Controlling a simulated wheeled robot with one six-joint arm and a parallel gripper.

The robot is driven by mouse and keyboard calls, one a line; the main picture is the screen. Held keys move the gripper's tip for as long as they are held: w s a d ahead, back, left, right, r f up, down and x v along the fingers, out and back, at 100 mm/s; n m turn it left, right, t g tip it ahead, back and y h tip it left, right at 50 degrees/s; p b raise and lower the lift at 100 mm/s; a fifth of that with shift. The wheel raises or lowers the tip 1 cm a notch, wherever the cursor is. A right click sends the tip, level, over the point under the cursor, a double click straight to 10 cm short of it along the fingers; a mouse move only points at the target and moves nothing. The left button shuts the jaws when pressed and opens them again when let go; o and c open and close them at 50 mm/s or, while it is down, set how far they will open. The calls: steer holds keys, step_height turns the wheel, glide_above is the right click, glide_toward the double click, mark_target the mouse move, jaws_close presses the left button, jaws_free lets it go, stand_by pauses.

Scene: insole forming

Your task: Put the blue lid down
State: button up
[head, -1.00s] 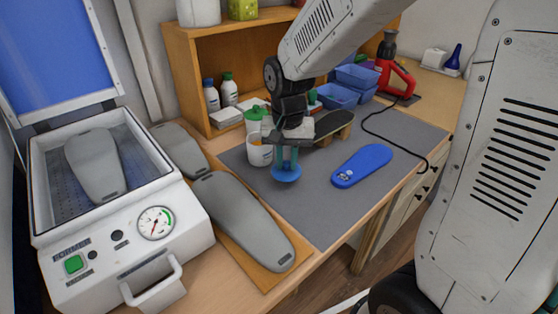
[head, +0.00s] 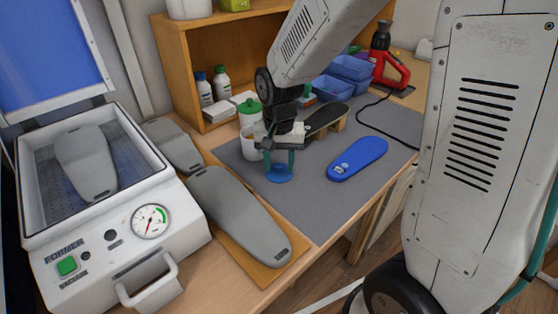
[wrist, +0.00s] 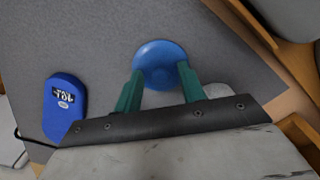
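Whether a fingertip still touches the lid's edge I cannot tell.
A blue insole (head: 357,158) lies on the mat (head: 318,205) to the right. A white jar (head: 248,145) and a green-capped container (head: 250,112) stand behind my gripper. A grey form (head: 240,215) lies at the left. The mat's front is clear.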

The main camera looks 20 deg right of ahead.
mark_target(279, 165)
steer(key=shift+r, duration=0.1)
step_height(279, 165, up, 12)
steer(key=s+d+r+n, duration=0.1)
steer(key=s+n, duration=0.1)
steer(key=s, duration=0.9)
steer(key=s+d+r+n+t, duration=0.1)
steer(key=s+d+r+n, duration=0.1)
steer(key=s, duration=0.9)
steer(key=shift+r+n, duration=0.25)
steer(key=shift+n, duration=0.45)
